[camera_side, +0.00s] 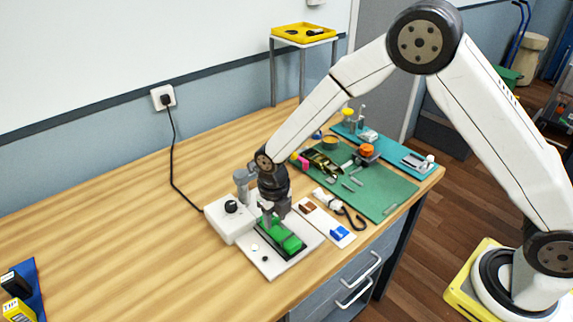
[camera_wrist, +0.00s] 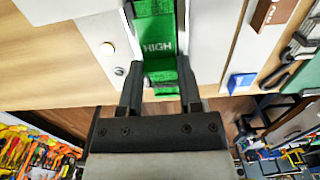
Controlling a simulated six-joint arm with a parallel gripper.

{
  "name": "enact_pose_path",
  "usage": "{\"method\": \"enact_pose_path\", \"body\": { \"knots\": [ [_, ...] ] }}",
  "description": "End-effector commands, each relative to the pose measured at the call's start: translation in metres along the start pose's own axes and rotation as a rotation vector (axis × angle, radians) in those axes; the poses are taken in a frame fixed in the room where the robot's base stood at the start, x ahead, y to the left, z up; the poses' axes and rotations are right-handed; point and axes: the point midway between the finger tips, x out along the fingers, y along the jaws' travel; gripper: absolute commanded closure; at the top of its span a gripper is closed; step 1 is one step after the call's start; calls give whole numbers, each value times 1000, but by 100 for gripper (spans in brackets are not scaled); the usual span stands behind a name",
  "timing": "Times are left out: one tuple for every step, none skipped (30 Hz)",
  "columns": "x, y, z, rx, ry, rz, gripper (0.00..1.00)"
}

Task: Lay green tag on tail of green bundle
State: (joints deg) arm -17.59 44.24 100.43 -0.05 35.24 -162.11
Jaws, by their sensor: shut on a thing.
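My gripper (camera_side: 270,216) points down over the white plate of a small device, with its fingers at the green pieces. In the wrist view, my gripper (camera_wrist: 160,76) has its two fingers on either side of a green piece with the word HIGH, which I take to be the green tag (camera_wrist: 157,49). More green, apparently the green bundle (camera_wrist: 153,12), shows beyond it. In the side view the green bundle (camera_side: 289,243) lies in a dark frame on the plate. Fingers partly hide the green pieces, and I cannot tell exactly where the tag ends and the bundle begins.
The white device (camera_side: 228,220) with a black knob stands left of the green pieces. A white card (camera_side: 323,222) bearing brown and blue blocks lies to the right. A cluttered green mat (camera_side: 375,190) lies beyond.

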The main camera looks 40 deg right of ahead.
Motion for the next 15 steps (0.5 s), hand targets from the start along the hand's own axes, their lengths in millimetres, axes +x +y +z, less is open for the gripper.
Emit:
{"method": "enact_pose_path", "body": {
  "knots": [
    [7,0,-1,0,3,-1,100],
    [10,0,-1,0,3,-1,100],
    [14,0,0,0,1,-1,100],
    [16,0,0,0,1,0,100],
    [18,0,0,0,1,0,100],
    [20,0,0,0,1,0,100],
    [20,0,0,0,1,0,100],
    [21,0,0,0,0,0,100],
    [21,0,0,0,0,0,100],
    [21,0,0,0,0,0,100],
    [21,0,0,0,-1,0,100],
    [21,0,0,0,-1,0,100],
    [21,0,0,0,-1,0,100],
    [21,0,0,0,-1,0,100],
    [21,0,0,0,0,0,100]
  ]
}}
